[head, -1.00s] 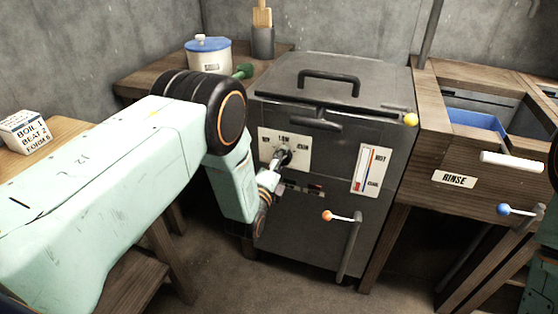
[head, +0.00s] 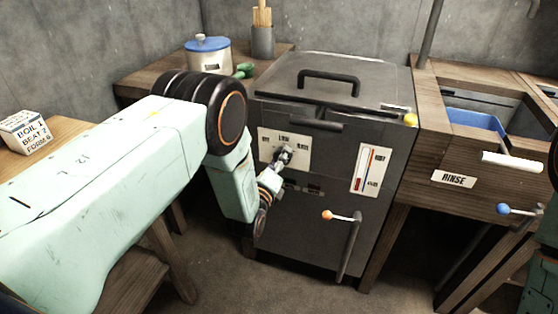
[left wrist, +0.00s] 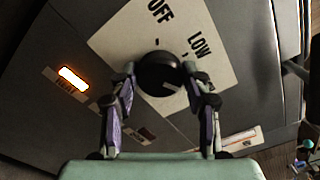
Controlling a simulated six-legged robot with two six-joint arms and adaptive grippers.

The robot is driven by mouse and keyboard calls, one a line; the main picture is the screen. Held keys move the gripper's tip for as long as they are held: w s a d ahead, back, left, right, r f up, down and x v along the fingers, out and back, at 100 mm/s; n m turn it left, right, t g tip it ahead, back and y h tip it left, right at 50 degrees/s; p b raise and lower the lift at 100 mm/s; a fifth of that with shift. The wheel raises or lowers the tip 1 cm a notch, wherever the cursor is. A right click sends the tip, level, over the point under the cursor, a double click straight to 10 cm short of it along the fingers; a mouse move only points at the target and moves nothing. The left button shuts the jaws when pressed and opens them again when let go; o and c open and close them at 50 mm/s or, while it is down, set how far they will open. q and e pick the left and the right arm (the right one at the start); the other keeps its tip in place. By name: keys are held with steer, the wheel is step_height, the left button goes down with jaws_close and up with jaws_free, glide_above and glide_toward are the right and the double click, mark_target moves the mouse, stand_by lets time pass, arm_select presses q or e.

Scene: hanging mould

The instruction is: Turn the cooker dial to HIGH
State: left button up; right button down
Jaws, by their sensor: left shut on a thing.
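The cooker dial (left wrist: 157,73) is a round black knob on a pale label plate (left wrist: 222,75). OFF and LOW are readable in the left wrist view. The right finger covers part of the plate, and I cannot read HIGH there. A pale mark on the knob faces lower right, past LOW. My left gripper (left wrist: 161,82) is shut on the dial, one finger on each side. In the head view the left gripper (head: 277,164) meets the dial on the front of the dark cooker (head: 330,128). My right gripper is not seen.
An orange lamp (left wrist: 73,78) marked HEAT glows on the cooker. A red-and-blue gauge (head: 371,170) and an orange-knobbed lever (head: 342,218) are right of the dial. A wooden rinse stand (head: 425,150) adjoins on the right. A lidded pot (head: 208,58) stands behind my arm.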

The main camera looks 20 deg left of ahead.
arm_select(q)
steer(key=o, duration=1.1)
steer(key=shift+o, duration=0.2)
steer(key=shift+s, duration=0.1)
steer(key=s, duration=1.2)
steer(key=shift+a, duration=0.2)
